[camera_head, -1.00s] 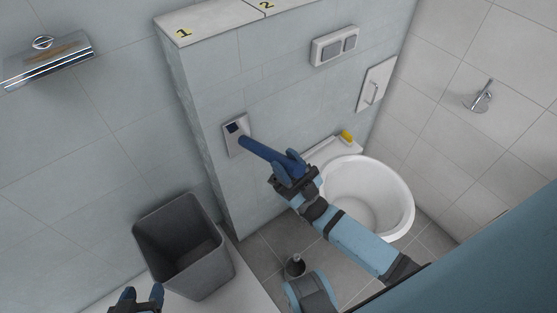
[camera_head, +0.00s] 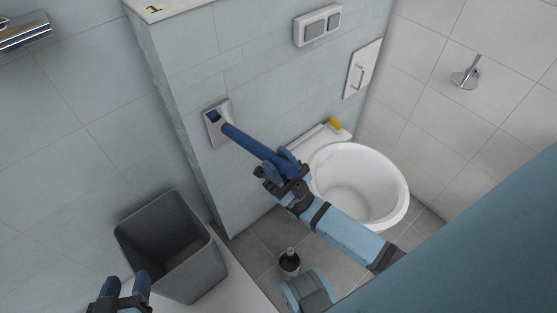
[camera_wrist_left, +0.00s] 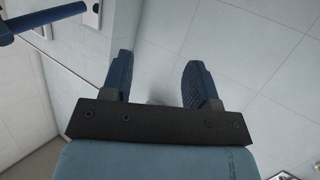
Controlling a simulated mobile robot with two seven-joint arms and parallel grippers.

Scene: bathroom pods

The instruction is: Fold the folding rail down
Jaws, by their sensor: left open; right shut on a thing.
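The folding rail (camera_head: 250,144) is a dark blue bar. It sticks out from a grey wall plate (camera_head: 217,124) on the low partition wall and slopes down to the right. My right gripper (camera_head: 284,166) is shut on the rail near its outer end, and its fingers hide that part. The rail also shows at the upper left of the left wrist view (camera_wrist_left: 45,18). My left gripper (camera_head: 124,287) is open and empty at the bottom left, in front of the bin and well apart from the rail. Its two spread fingers show in the left wrist view (camera_wrist_left: 158,85).
A grey bin (camera_head: 172,246) stands left of the partition. A white toilet (camera_head: 357,184) with a yellow item (camera_head: 335,124) behind it stands to the right. A toilet brush holder (camera_head: 289,262) is on the floor. A flush plate (camera_head: 317,26) is on the wall above.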

